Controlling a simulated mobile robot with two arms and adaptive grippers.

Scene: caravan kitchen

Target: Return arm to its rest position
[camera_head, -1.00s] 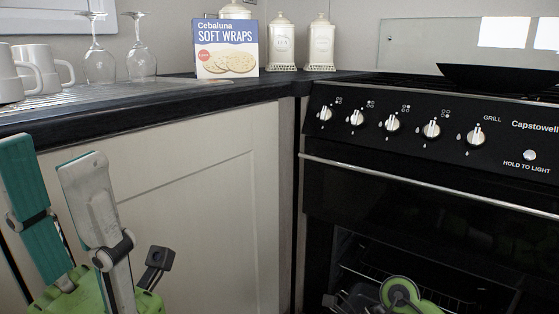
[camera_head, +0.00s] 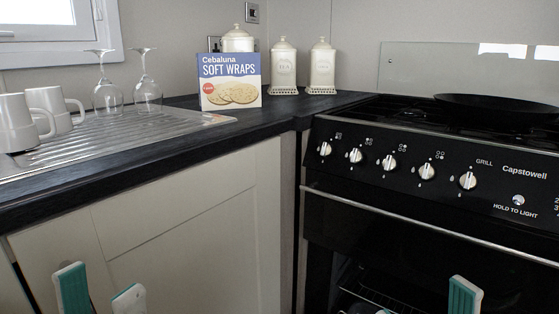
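My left gripper (camera_head: 101,294) shows at the bottom left, in front of the cream cupboard door. Its two teal and pale grey fingertips are apart with nothing between them; the rest is below the picture. One teal fingertip of my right gripper (camera_head: 465,295) shows at the bottom right, in front of the black oven. Its other finger does not show, so I cannot tell whether it is open or shut.
A black worktop (camera_head: 165,151) holds white mugs (camera_head: 18,122), upturned wine glasses (camera_head: 147,95), a soft wraps box (camera_head: 230,82) and cream canisters (camera_head: 284,66). A black pan (camera_head: 497,108) sits on the cooker (camera_head: 400,165). The oven's lower compartment (camera_head: 370,290) shows a rack.

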